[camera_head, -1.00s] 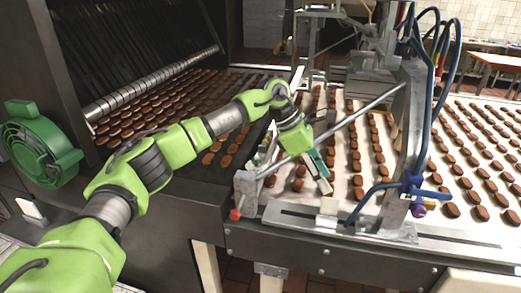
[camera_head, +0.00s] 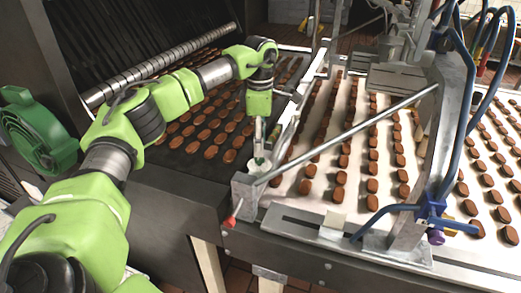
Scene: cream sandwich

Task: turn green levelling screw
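My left arm reaches in from the left, and its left gripper (camera_head: 259,156) points down at the near-left corner of the metal frame, just above the grey corner block (camera_head: 244,190). I see the gripper nearly edge-on, so the gap between its fingers does not show. A small dark green spot shows at the fingertips. I cannot tell whether it is the green levelling screw or part of the fingers, nor whether they touch anything. A red-tipped screw (camera_head: 231,221) sticks out low on the corner block. My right gripper is not in view.
A slanted metal rod (camera_head: 345,134) crosses over the white belt (camera_head: 309,208) with rows of brown biscuits. An upright metal plate (camera_head: 447,125) with blue hoses and a blue clamp (camera_head: 432,210) stands at right. A green round motor housing (camera_head: 38,130) is at left.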

